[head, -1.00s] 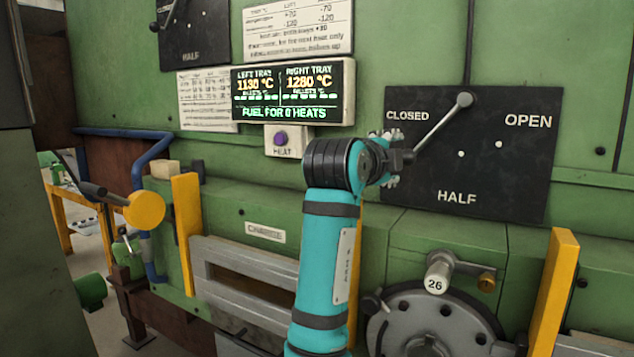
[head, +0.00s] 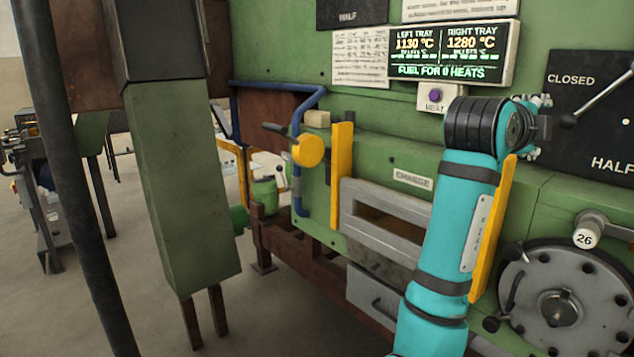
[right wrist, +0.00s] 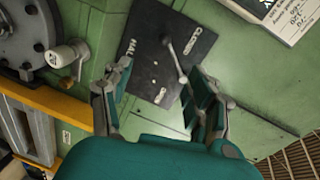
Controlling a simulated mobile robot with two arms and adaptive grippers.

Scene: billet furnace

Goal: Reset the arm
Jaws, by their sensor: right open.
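My right arm is teal and rises in front of the green furnace in the head view. Its gripper (head: 535,127) is partly hidden behind its wrist there. In the right wrist view the gripper (right wrist: 155,95) is open, with its two fingers apart and nothing between them. A black lever plate (head: 595,115) marked CLOSED and HALF lies beyond the fingers, and it also shows in the right wrist view (right wrist: 150,35). The plate's lever (head: 605,92) is near the gripper in the head view; the right wrist view shows it (right wrist: 177,60) apart from the fingers. My left gripper is out of view.
A display (head: 453,55) reads 1130 °C left, 1280 °C right, fuel for 0 heats. Below it is the HEAT button (head: 435,96). The charge opening (head: 385,225) has yellow posts beside it.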

